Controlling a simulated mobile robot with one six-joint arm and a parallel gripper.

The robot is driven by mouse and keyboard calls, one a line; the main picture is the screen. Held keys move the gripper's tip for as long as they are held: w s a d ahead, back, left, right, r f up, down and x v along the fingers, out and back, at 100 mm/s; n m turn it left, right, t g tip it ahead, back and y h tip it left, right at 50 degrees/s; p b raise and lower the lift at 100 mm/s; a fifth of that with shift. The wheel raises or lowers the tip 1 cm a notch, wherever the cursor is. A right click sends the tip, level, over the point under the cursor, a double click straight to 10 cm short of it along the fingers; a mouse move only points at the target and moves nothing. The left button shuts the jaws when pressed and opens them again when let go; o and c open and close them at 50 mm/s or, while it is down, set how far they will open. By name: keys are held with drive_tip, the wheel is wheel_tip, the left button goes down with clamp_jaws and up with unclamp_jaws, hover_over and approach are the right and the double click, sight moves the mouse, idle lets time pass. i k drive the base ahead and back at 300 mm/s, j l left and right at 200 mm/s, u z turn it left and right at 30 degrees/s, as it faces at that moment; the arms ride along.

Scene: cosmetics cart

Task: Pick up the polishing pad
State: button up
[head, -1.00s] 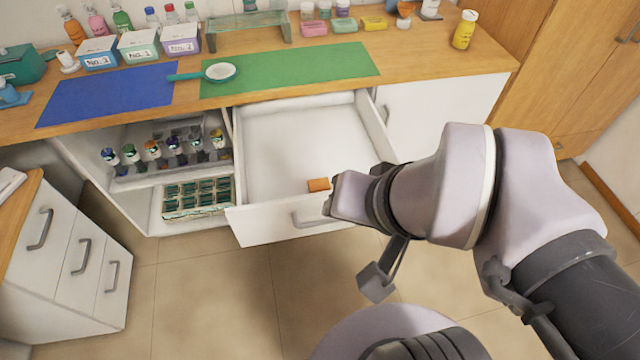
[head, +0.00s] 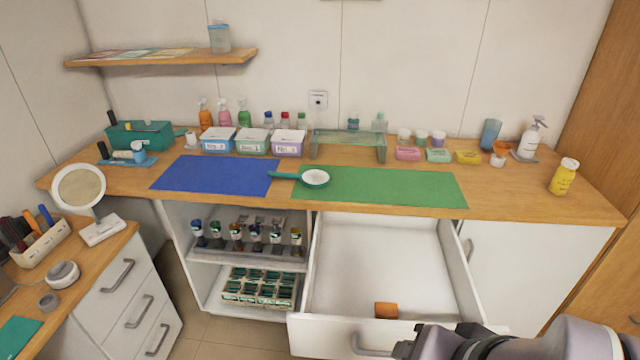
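A small orange block (head: 386,310), which looks like the polishing pad, lies at the front of the open white drawer (head: 345,332), just inside its front panel. My gripper (head: 408,347) is at the bottom edge of the head view, in front of the drawer and a little right of and below the orange block in the picture. Its fingers are cut off or hidden, so I cannot tell whether they are open or shut. The orange block appears apart from it.
The drawer floor (head: 375,260) is otherwise bare. The counter (head: 525,200) above holds a blue mat (head: 215,175), a green mat (head: 390,187), a round-headed teal-handled tool (head: 314,178) and bottles along the back. Open shelves (head: 205,262) with bottles stand left of the drawer.

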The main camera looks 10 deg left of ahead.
sight(387, 311)
drive_tip(key=i+j+z, duration=0.3)
drive_tip(key=j+z, duration=0.3)
drive_tip(key=j, duration=0.15)
drive_tip(key=i+j+z, duration=0.15)
drive_tip(key=j+z, duration=0.15)
drive_tip(key=j, duration=0.15)
drive_tip(key=j+z, duration=0.3)
drive_tip(key=j, duration=0.15)
drive_tip(key=i, duration=0.05)
